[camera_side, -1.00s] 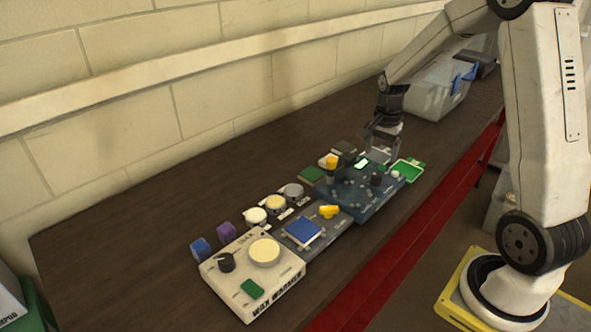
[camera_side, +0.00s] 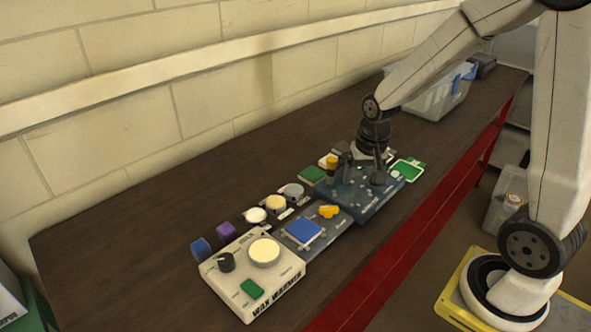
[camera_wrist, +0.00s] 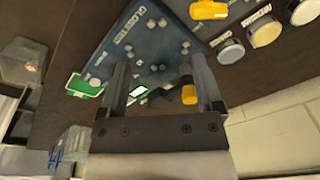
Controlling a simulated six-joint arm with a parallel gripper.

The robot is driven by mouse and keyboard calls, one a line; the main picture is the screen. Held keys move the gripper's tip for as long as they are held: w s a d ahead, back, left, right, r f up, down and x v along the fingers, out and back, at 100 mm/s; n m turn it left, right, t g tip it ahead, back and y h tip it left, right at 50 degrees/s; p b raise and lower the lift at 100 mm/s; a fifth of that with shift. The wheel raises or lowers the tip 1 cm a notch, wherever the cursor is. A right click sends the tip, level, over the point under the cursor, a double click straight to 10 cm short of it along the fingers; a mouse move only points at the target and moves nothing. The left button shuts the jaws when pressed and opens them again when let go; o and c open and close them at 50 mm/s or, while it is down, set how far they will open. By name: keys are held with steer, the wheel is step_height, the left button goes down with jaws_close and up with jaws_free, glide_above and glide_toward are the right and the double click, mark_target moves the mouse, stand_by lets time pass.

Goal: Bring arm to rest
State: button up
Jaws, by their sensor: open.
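My gripper (camera_side: 363,172) is over the blue panel (camera_side: 352,200) at the far end of the row of devices, fingers pointing down. In the wrist view my gripper (camera_wrist: 160,72) has its two fingers spread apart with nothing held between them. A yellow-topped knob (camera_wrist: 189,92) shows near one finger there, and the same yellow knob (camera_side: 331,163) stands at the panel's back edge in the side view. Whether a finger touches the panel cannot be told.
A cream wax warmer (camera_side: 235,285) sits at the near end of the dark bench (camera_side: 130,215). A blue-pad panel (camera_side: 302,231) lies beside it. Several round tins (camera_side: 256,215) line the back. A clear bin (camera_side: 440,96) stands at the far end.

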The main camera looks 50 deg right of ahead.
steer(key=s+a+n+t, duration=0.1)
steer(key=s+a+n, duration=0.4)
steer(key=a+n, duration=0.2)
steer(key=shift+s+a+f+n, duration=0.3)
steer(key=shift+a+f, duration=0.1)
steer(key=shift+a, duration=0.2)
steer(key=shift+w, duration=0.15)
stand_by(0.8)
